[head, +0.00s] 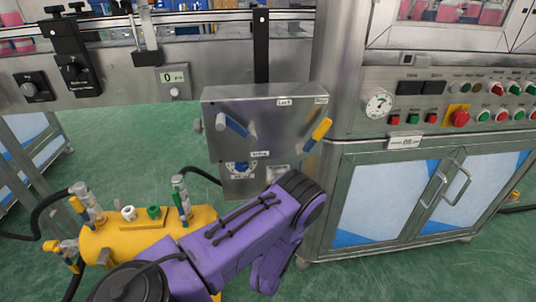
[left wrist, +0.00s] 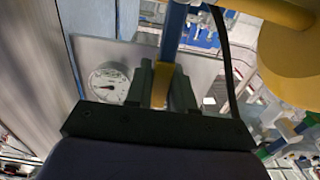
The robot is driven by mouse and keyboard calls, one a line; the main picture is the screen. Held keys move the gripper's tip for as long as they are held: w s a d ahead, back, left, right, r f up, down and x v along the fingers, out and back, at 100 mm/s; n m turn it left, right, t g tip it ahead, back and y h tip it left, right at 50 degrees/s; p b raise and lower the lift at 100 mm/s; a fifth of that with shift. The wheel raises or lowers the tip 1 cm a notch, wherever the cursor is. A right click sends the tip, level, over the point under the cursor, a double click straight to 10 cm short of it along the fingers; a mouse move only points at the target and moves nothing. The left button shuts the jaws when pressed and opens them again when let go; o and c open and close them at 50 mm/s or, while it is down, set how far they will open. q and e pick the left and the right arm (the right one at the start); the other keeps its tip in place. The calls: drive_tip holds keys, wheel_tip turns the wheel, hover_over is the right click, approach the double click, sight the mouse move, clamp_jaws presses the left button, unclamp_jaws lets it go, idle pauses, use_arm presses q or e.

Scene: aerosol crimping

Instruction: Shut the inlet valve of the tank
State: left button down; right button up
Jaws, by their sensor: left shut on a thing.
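The yellow tank (head: 110,243) lies low at the left in the head view. My purple arm covers the tank's right part and hides my left gripper there. In the left wrist view my left gripper (left wrist: 162,84) is shut on a yellow-and-blue handle (left wrist: 172,38). I cannot tell from the views which valve this handle belongs to. My right gripper is not in view.
A metal control box (head: 265,100) with a blue lever and a yellow lever stands behind my arm. A steel cabinet (head: 385,195) fills the right. Black hoses run by the tank. The wrist view shows a round gauge (left wrist: 108,83) beside my gripper.

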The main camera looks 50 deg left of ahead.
use_arm(q)
drive_tip(key=shift+s+d+f, duration=0.15)
drive_tip(key=shift+f, duration=0.05)
drive_tip(key=c, duration=1.1)
unclamp_jaws()
drive_tip(key=shift+o, duration=0.2)
drive_tip(key=shift+r, duration=0.1)
drive_tip(key=p+v, duration=0.1)
drive_tip(key=v, duration=0.9)
drive_tip(key=shift+s+d, duration=0.15)
